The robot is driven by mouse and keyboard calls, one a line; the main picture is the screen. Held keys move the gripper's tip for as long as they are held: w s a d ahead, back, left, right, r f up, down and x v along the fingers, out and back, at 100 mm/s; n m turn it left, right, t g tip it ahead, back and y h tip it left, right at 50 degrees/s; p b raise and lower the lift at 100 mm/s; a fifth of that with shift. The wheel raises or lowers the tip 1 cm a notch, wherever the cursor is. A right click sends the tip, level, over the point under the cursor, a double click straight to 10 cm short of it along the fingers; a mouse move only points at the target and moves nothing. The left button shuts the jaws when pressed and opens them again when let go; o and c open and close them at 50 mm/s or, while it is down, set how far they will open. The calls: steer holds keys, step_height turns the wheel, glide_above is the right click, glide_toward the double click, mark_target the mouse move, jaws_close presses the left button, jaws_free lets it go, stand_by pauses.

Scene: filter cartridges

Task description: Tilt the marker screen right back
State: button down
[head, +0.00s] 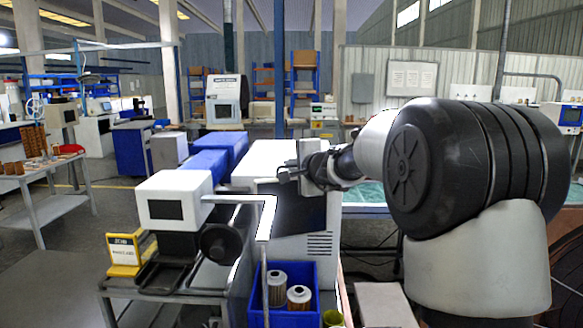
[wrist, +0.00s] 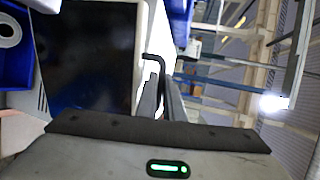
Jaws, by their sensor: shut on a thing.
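The marker screen (head: 300,210) is a dark panel in a white frame on the white cabinet in the middle of the head view. In the wrist view the screen (wrist: 88,60) fills the upper left, its pale frame edge running beside my fingers. The exact contact is partly hidden by the fingers. I cannot tell the screen's tilt exactly.
A blue bin (head: 307,318) with filter cartridges (head: 277,287) stands below the screen. A white-headed machine (head: 174,187) and its pale bar (head: 267,218) are to the left. A trolley with brown parts (head: 40,173) is far left.

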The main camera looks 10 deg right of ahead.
steer(key=shift+r+p, duration=0.1)
steer(key=shift+p, duration=0.2)
steer(key=p, duration=0.3)
steer(key=shift+w+r+g, duration=0.3)
steer(key=shift+r, duration=0.05)
steer(key=shift+w+p, duration=0.2)
steer(key=shift+p, duration=0.75)
steer(key=shift+g, duration=0.4)
steer(key=w, duration=0.1)
steer(key=w+f+b, duration=0.1)
steer(key=w+f, duration=0.1)
steer(key=shift+w+a+f+b, duration=0.15)
steer(key=shift+a+f+b, duration=0.1)
steer(key=shift+b, duration=0.05)
steer(key=shift+w, duration=0.3)
steer(key=c, duration=2.2)
jaws_free()
steer(key=shift+o, duration=0.2)
